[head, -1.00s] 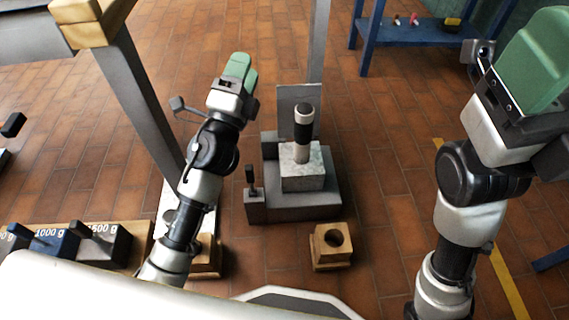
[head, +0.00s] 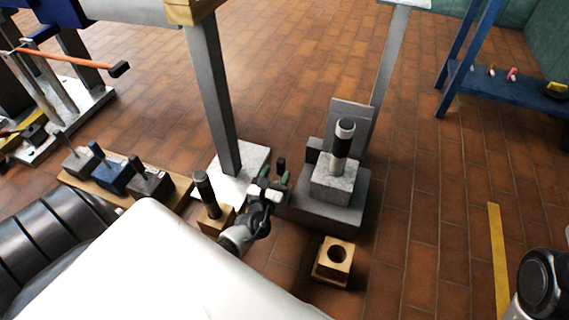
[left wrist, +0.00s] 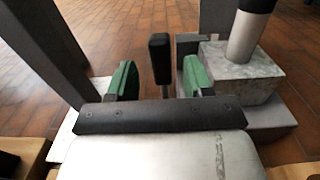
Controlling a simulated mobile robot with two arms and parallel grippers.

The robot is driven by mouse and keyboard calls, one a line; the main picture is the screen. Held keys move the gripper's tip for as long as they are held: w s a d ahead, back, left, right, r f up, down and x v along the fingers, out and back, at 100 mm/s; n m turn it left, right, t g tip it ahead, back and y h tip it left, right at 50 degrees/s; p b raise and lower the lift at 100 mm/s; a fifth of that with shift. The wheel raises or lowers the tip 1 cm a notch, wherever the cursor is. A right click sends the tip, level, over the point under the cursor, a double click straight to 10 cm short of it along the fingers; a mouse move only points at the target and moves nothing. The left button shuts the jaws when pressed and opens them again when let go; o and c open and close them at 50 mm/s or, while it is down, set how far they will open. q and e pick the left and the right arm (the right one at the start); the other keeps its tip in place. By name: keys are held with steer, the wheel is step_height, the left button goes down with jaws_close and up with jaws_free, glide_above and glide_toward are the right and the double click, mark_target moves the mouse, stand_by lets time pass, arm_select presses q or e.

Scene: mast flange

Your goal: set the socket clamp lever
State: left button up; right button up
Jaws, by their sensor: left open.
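The clamp lever (head: 281,164) is a short upright black handle on the left side of the grey socket base (head: 345,212). A pale speckled block (head: 335,183) sits in the base and carries an upright black and silver post (head: 342,145). My left gripper (head: 274,180) is open at the lever. In the left wrist view the lever (left wrist: 160,60) stands upright between the green fingers of the left gripper (left wrist: 161,82), with a gap on each side. The lever's lower end is hidden behind the gripper body. My right gripper is out of view; only part of that arm shows at bottom right.
A wooden block with a round hole (head: 334,262) stands in front of the base. A wooden holder with a black handle (head: 207,190) is left of my left gripper. A grey post (head: 214,105) rises behind. A blue bench (head: 510,90) is far right.

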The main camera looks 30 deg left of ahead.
arm_select(q)
steer(key=b+x, duration=0.1)
steer(key=x, duration=0.4)
steer(key=shift+w+b, duration=0.3)
steer(key=shift+w, duration=0.1)
jaws_close()
